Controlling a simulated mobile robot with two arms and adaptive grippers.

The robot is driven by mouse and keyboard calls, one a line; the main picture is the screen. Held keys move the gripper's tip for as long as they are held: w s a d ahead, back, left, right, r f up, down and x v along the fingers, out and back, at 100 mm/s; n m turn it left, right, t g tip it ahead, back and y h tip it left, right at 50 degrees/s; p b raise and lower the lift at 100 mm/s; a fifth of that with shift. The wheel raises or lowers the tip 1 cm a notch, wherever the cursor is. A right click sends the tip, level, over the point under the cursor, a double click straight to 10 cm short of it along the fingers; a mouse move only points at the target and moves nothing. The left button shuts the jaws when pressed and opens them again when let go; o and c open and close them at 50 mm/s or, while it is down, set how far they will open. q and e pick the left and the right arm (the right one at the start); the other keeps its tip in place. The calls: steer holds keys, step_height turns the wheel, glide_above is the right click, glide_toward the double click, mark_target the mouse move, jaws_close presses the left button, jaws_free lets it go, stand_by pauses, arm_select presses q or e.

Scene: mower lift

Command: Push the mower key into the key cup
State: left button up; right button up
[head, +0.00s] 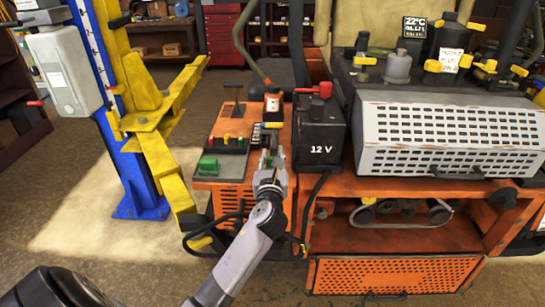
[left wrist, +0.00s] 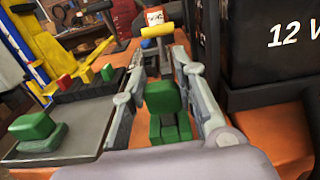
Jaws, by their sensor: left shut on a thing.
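My left gripper (head: 268,162) is over the orange deck, just left of the black 12 V battery. In the left wrist view its two grey fingers (left wrist: 160,95) stand on either side of a green stepped block (left wrist: 165,108) and are shut on it. This block may be the mower key; its lower end is partly hidden. In the head view the gripper mostly covers it. A similar green block (left wrist: 38,130) sits on a grey plate to the left, also seen in the head view (head: 208,165). I cannot clearly pick out the key cup. My right gripper is not in view.
The 12 V battery (head: 320,135) stands close on the gripper's right. A black strip with coloured blocks (head: 228,143) lies to the left. A yellow-topped part (left wrist: 157,33) and a white-labelled jar (head: 272,104) stand beyond. A yellow and blue lift (head: 130,120) is farther left.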

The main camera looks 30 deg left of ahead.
arm_select(q)
steer(key=shift+f+b, duration=0.45)
steer(key=shift+f, duration=0.3)
steer(key=o, duration=1)
steer(key=shift+o, duration=0.2)
steer(key=v, duration=1.2)
steer(key=shift+s+a, duration=0.1)
